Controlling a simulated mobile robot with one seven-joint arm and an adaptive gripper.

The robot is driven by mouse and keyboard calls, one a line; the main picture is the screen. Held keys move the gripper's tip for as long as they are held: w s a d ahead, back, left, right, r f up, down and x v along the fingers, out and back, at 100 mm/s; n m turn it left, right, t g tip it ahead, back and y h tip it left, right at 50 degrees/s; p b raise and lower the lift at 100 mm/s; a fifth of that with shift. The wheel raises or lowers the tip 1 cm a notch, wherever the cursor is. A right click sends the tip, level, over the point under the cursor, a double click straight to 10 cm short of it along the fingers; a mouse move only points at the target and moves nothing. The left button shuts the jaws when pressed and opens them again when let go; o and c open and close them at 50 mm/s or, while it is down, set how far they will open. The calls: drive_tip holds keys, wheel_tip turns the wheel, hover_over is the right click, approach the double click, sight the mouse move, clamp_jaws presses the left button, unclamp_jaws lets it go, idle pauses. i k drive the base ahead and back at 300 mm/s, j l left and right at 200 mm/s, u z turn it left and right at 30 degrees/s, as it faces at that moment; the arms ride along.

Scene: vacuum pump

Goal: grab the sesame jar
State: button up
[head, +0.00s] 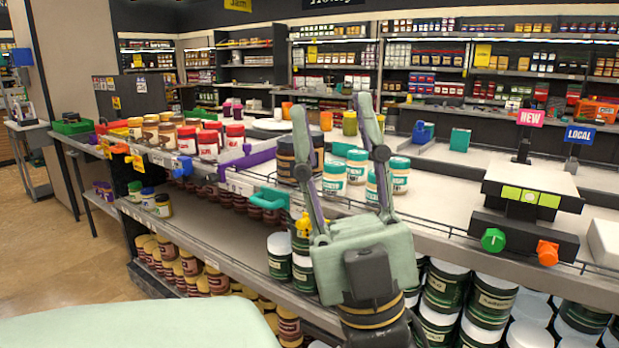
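My gripper (331,106) is open, its two long fingers spread and pointing away over the upper shelf. No jar label is clear enough to read as sesame, so I cannot tell which jar it is. Teal-lidded jars with pale labels (334,180) stand between and beside the fingers in the picture, partly hidden by them. Dark brown jars (286,157) stand just behind the left finger. Red-lidded jars (208,145) and tan-lidded jars (150,130) stand farther left on the same shelf. Nothing is visibly held.
A low wire rail (450,232) runs along the upper shelf's front edge. A black and white scale (530,195) stands at right. Green-labelled jars (445,287) crowd the lower level. A purple object (248,158) and a teal clip (262,198) jut out near the shelf edge.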

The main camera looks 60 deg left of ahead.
sight(334, 176)
drive_tip(key=u, duration=1.75)
drive_tip(key=i+l+u, duration=0.4)
drive_tip(key=l+u, duration=0.25)
drive_tip(key=i+l+u, duration=0.15)
drive_tip(key=u, duration=0.15)
drive_tip(key=i+l+u, duration=0.1)
drive_tip(key=l+u, duration=0.2)
drive_tip(key=l, duration=0.2)
drive_tip(key=k+l+u, duration=0.15)
drive_tip(key=l+u, duration=0.25)
drive_tip(key=k+l+u, duration=0.2)
drive_tip(key=l+u, duration=0.2)
